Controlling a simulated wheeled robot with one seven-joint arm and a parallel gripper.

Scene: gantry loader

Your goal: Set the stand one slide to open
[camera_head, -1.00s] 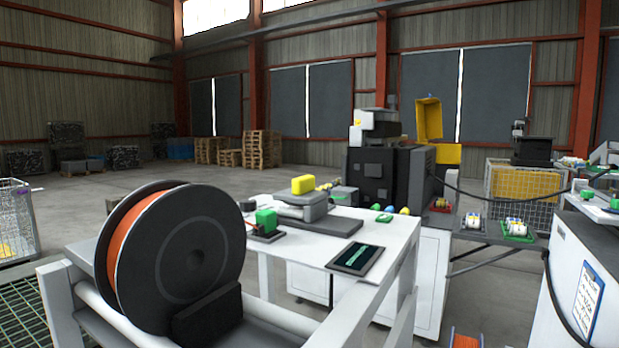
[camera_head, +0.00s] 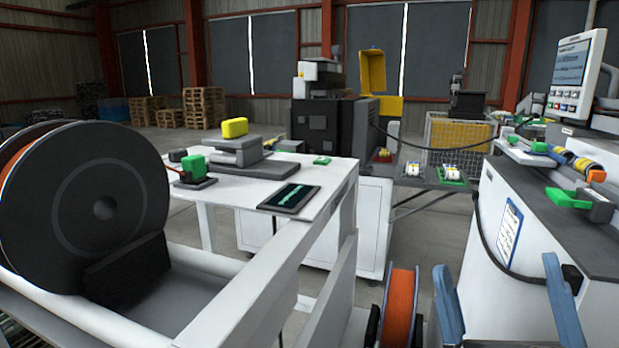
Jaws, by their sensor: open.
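No label marks stand one, and I cannot tell which part is its slide. A large black reel (camera_head: 85,205) with orange cable sits in a white frame (camera_head: 250,318) at the left. On the white table behind it, a green block (camera_head: 193,167) stands on a small dark base, near a grey device with a yellow top (camera_head: 235,128). On the machine at the right, a green piece (camera_head: 567,198) lies beside a grey block (camera_head: 599,206); whether it is a slide, open or shut, I cannot tell. My gripper is not in view.
An orange reel (camera_head: 400,307) stands low in front. Two blue upright bars (camera_head: 448,305) (camera_head: 564,302) rise at the bottom right. A dark tablet (camera_head: 289,197) lies on the table. A screen (camera_head: 578,75) stands above the right machine (camera_head: 525,215). Floor shows between table and machine.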

